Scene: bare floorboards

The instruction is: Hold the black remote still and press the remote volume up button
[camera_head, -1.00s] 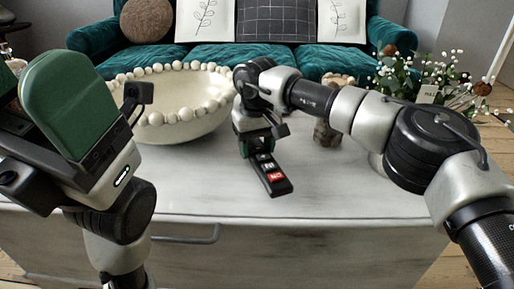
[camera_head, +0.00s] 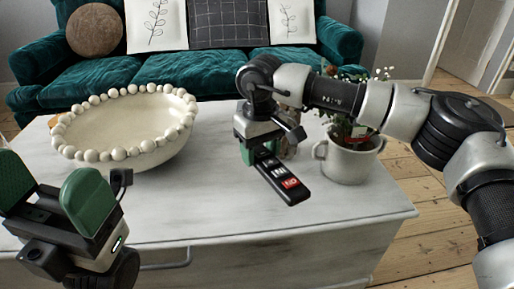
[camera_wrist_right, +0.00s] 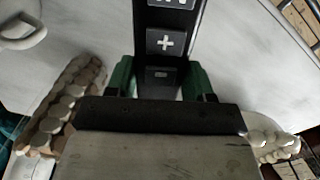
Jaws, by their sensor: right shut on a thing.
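The black remote (camera_head: 283,184) slants down toward the front over the white table, its far end in my right gripper (camera_head: 262,152). It has white-marked buttons and a red one near its front end. In the right wrist view the remote (camera_wrist_right: 168,20) runs between the green pads of my right gripper (camera_wrist_right: 160,78), which is shut on it. A plus button (camera_wrist_right: 165,42) shows just beyond the pads, with a minus button partly seen between them. My left gripper (camera_head: 50,205) is at the lower left, apart from the remote, its two green pads spread wide and empty.
The white table (camera_head: 225,205) has a cream bowl with a beaded rim (camera_head: 125,115) at the left. A white pot (camera_head: 348,160) with a plant stands right of the remote. A teal sofa (camera_head: 90,72) is behind. The table's front middle is clear.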

